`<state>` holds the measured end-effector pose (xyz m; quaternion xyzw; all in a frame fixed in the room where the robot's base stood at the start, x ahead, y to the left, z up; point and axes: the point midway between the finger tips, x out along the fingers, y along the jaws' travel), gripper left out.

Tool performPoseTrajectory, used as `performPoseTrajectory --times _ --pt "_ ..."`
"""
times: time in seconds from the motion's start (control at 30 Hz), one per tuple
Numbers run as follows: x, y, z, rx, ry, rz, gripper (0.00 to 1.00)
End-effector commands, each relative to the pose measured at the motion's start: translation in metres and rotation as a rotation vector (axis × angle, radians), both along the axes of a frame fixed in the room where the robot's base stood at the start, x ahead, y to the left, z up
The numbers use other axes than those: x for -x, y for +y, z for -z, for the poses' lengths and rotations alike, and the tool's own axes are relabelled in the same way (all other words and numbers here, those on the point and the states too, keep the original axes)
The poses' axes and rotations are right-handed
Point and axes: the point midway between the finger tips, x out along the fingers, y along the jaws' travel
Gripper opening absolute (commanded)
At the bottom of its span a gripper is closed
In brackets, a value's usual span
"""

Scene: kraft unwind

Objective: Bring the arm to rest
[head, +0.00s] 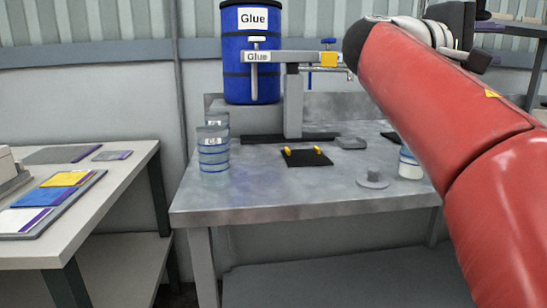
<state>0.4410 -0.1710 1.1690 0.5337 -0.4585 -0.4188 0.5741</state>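My red arm (435,100) enters from the right edge and reaches up toward the top of the head view. Its far end is a dark and white joint near the top right. My gripper cannot be made out; the end of the arm is turned away or outside the picture. No object is seen held by the arm. The arm hangs in front of the right part of the metal table (270,207) and hides some of what lies behind it.
A blue glue drum (250,85) stands behind a grey dispensing post (293,105). Clear blue-ringed containers (213,155) stand at the table's left. A black pad (307,158) with yellow pieces, a grey knob (372,179) and a white jar (409,166) are on it. A side table (110,178) holds coloured cards.

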Motion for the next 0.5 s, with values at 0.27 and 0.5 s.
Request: performPoseTrajectory --times 0.27,0.5 --pt "0.003 -0.004 0.071 -0.222 0.04 -0.133 0.32" --pt "0.026 0.017 0.179 -0.565 0.056 -0.272 0.32"
